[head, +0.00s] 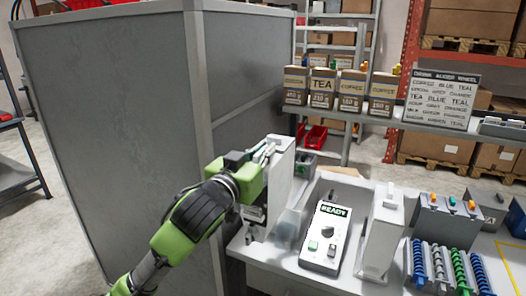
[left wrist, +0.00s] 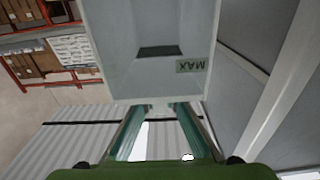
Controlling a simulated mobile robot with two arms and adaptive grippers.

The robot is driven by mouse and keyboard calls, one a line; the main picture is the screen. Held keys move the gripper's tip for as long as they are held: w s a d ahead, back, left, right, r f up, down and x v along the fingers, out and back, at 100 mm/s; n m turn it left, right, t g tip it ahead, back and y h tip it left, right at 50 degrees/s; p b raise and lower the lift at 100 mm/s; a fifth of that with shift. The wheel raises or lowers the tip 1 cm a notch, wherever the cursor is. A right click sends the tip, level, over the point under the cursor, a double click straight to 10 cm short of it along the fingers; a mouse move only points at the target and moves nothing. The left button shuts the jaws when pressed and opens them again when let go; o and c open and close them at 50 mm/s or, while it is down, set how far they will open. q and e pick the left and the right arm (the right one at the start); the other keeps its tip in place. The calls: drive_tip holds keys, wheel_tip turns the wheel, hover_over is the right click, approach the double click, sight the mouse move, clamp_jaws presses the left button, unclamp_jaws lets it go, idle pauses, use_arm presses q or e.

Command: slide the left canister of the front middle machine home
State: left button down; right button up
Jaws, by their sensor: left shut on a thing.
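My left gripper (head: 266,153) is shut on a tall pale grey canister (head: 281,182), at the left side of the machine with the READY panel (head: 325,236). In the left wrist view the canister (left wrist: 130,75) fills the upper middle, with an upside-down MAX label (left wrist: 191,65) and a dark slot. Both green fingers (left wrist: 160,112) meet its near edge. In the head view my gripper and arm hide part of the canister, and I cannot tell how its base sits. A similar canister (head: 382,238) stands upright right of the panel. My right gripper is not in view.
A tall grey cabinet (head: 120,110) stands close on the left. Several coloured coils (head: 440,268) lie at the right. Behind, a shelf holds labelled bags (head: 321,88) and a word sign (head: 440,97).

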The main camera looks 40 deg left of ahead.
sight(274, 141)
use_arm(q)
drive_tip(key=shift+p+x, duration=0.7)
drive_tip(key=shift+x, duration=2.6)
drive_tip(key=shift+w+a, duration=0.15)
drive_tip(key=shift+w, duration=0.25)
drive_tip(key=p+x, duration=0.1)
drive_tip(key=x, duration=0.6)
drive_tip(key=shift+f, duration=0.25)
